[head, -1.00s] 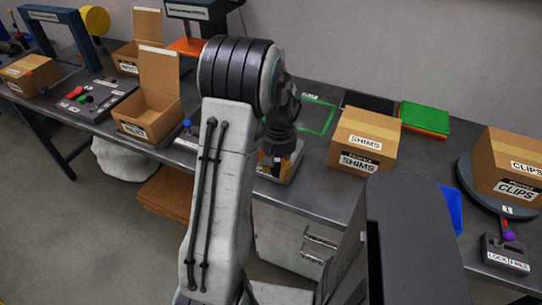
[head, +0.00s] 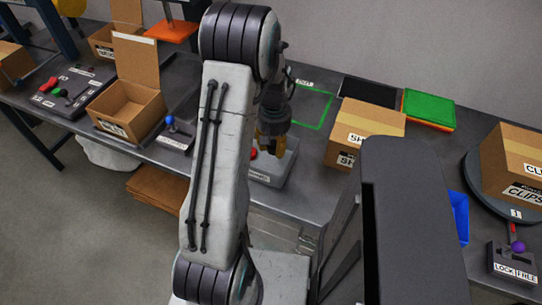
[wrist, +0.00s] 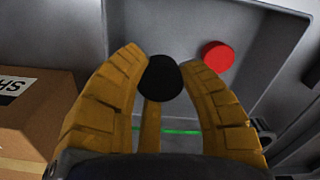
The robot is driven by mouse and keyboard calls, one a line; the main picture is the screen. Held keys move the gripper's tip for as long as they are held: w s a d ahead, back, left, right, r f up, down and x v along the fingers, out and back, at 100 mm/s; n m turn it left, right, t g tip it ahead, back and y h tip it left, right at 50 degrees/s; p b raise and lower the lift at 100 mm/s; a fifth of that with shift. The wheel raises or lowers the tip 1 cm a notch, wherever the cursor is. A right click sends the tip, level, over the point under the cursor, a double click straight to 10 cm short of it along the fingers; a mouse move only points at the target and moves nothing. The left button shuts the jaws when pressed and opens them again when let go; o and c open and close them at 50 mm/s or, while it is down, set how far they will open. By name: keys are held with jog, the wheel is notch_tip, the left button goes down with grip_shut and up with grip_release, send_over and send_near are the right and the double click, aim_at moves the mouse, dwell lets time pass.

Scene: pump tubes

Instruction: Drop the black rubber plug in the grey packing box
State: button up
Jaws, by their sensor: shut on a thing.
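I cannot make out a grey packing box in either view.
The grey unit (head: 276,172) has a red button (wrist: 218,56). A closed SHIMS carton (head: 370,120) stands to its right, a CLIPS carton (head: 510,155) at far right. An open brown carton (head: 128,108) and a blue-knobbed lever unit (head: 175,135) stand left. A green outline (head: 325,110) marks bare table.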

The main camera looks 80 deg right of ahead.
aim_at(274, 164)
jog(key=shift+f, duration=3.25)
jog(key=shift+f, duration=0.2)
jog(key=o, duration=1)
jog(key=shift+r, duration=0.15)
notch_tip(274, 164, up, 12)
jog(key=shift+f, duration=0.2)
jog(key=shift+r, duration=0.3)
jog(key=shift+w, duration=0.1)
